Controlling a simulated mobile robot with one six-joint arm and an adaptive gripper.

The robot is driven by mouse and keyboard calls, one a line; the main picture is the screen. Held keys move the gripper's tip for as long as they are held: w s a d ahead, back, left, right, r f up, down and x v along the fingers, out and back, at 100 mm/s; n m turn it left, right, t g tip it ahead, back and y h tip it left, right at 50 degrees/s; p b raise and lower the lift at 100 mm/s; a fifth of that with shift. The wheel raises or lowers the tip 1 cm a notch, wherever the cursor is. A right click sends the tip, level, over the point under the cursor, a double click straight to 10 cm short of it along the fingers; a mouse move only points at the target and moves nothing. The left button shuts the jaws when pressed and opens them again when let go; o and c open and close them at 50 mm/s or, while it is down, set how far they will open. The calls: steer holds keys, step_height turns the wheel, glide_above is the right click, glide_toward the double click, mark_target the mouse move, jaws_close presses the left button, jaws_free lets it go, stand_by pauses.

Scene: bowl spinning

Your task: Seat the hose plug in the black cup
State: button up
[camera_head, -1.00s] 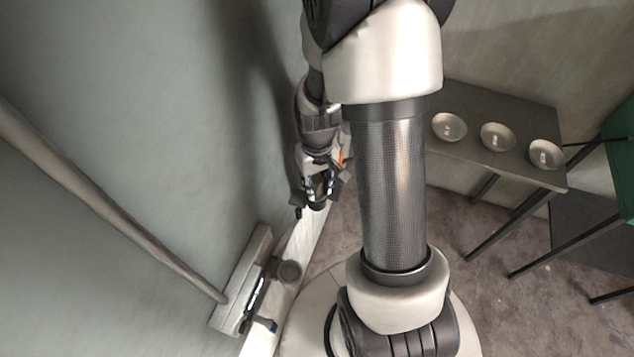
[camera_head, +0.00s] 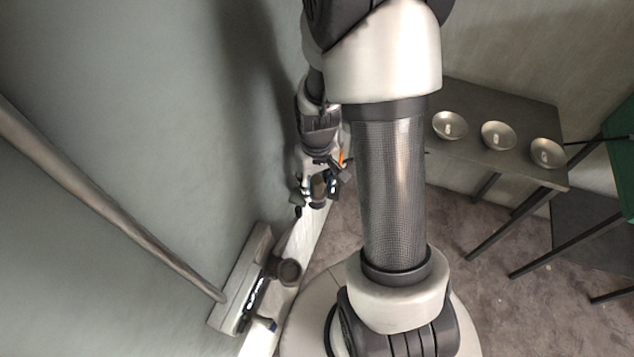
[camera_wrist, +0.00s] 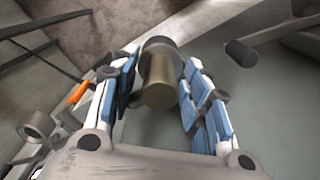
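My gripper (camera_wrist: 158,70) reaches away from the wrist camera, its blue-padded fingers on either side of a brass-coloured cylinder, apparently the hose plug (camera_wrist: 160,85). A narrow gap shows between the plug and the right finger; the left side is too tight to judge. The plug's far end meets a black ring (camera_wrist: 158,42), which may be the black cup; how deep it sits is hidden. In the head view my gripper (camera_head: 318,188) is low beside the wall, above the white ledge, with the plug too small to make out clearly.
A grey box (camera_head: 238,285) with a thick pipe (camera_head: 120,215) is at the wall, lower left. A dark round fitting (camera_head: 289,271) stands beside it. A dark table (camera_head: 500,105) with three bowls (camera_head: 450,126) is at right. The wall is close to my gripper's left.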

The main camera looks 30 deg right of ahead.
steer(key=shift+o, duration=0.4)
step_height(320, 180, up, 12)
steer(key=shift+r, duration=0.1)
stand_by(0.3)
stand_by(0.3)
